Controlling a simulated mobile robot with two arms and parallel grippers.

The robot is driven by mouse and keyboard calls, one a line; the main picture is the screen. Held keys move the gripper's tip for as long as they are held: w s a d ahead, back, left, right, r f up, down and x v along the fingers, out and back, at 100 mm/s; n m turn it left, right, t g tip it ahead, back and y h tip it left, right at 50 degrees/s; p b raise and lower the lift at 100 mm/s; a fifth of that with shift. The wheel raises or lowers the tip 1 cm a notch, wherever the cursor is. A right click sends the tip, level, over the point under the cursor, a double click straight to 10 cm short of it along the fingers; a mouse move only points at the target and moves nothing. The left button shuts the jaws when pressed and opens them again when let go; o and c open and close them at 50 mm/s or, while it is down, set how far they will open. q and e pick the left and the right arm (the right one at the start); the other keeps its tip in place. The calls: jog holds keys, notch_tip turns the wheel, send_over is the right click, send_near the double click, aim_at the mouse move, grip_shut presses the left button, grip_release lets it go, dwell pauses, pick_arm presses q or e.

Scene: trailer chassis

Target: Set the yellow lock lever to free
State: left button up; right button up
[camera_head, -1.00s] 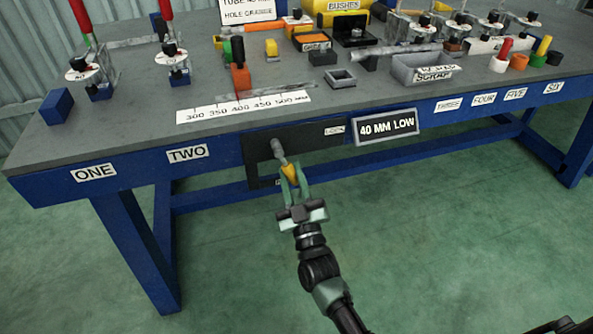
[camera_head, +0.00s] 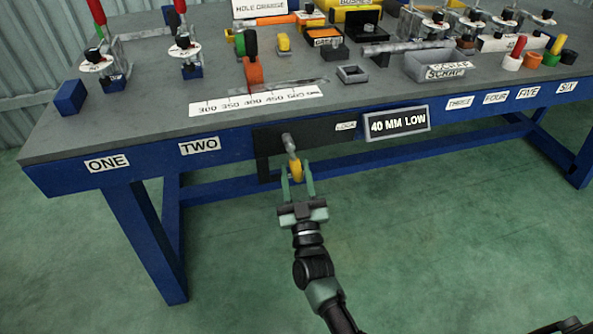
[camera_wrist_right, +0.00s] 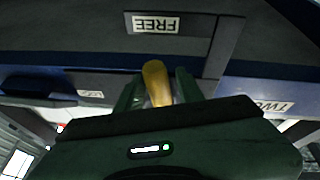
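The lock lever has a grey shaft (camera_head: 289,143) and a yellow handle (camera_head: 296,170). It points downward, leaning slightly right, from a black plate (camera_head: 262,150) on the bench's front rail. My right gripper (camera_head: 298,181) is open, with one finger on each side of the handle. In the right wrist view the handle (camera_wrist_right: 157,84) shows between the two fingers, with gaps beside it. That view is upside down; it shows a FREE label (camera_wrist_right: 155,23) in line with the handle and a LOCK label (camera_wrist_right: 90,93) to the left. My left gripper is not in view.
The LOCK label (camera_head: 345,126) is on the plate's right arm, beside a "40 MM LOW" sign (camera_head: 398,123). The grey bench top (camera_head: 140,125) above carries clamps, a ruler strip (camera_head: 255,99), bins and cups. Floor around my right arm is clear.

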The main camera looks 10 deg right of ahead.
dwell(0.3)
jog(key=v, duration=0.7)
jog(key=shift+s+p, duration=0.3)
jog(key=shift+s, duration=0.1)
jog(key=shift+f, duration=0.15)
